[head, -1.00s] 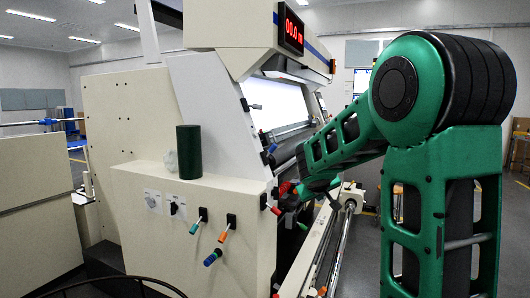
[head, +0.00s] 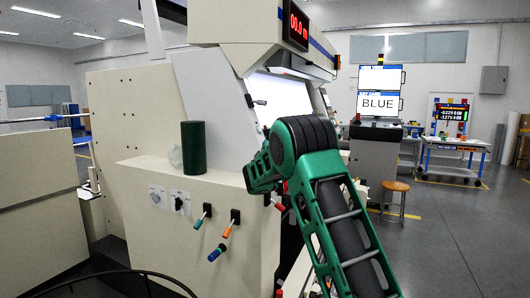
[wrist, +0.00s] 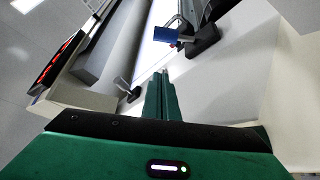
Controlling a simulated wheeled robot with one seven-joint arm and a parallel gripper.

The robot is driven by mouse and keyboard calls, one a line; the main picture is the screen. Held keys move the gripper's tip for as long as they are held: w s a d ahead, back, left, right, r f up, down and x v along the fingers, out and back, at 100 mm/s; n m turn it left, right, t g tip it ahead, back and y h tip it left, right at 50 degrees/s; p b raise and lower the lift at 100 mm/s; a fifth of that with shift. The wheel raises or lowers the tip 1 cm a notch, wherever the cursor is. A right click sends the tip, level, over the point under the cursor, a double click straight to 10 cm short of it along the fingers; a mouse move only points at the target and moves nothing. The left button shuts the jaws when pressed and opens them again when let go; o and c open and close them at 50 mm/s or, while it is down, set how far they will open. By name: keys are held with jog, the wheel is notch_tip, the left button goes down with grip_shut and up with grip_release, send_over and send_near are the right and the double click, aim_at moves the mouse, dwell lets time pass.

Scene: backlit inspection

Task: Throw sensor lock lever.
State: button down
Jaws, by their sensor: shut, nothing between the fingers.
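On the front of the cream machine, the head view shows a teal-handled lever (head: 199,222), an orange-handled lever (head: 227,231) and a blue handle (head: 216,253) just below it. A red-handled lever (head: 280,207) sits at the machine's corner, partly behind my arm. I cannot read which one is the sensor lock lever. In the wrist view, a blue-handled lever (wrist: 166,36) on a black base lies ahead and slightly right of my fingertips, apart from them. My gripper (wrist: 164,73) is shut and empty. In the head view my arm hides it.
A small grey lever (wrist: 126,88) stands left of my fingers. A dark green cylinder (head: 194,148) stands on the machine's ledge. A screen (head: 378,104) behind reads "BLUE".

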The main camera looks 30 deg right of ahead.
jog(key=x, duration=0.7)
jog(key=shift+s+d+f, duration=0.45)
jog(key=shift+d+f, duration=0.15)
jog(key=shift+d, duration=0.05)
jog(key=shift+s+d+f, duration=0.45)
jog(key=shift+d+f, duration=0.1)
jog(key=shift+d, duration=0.1)
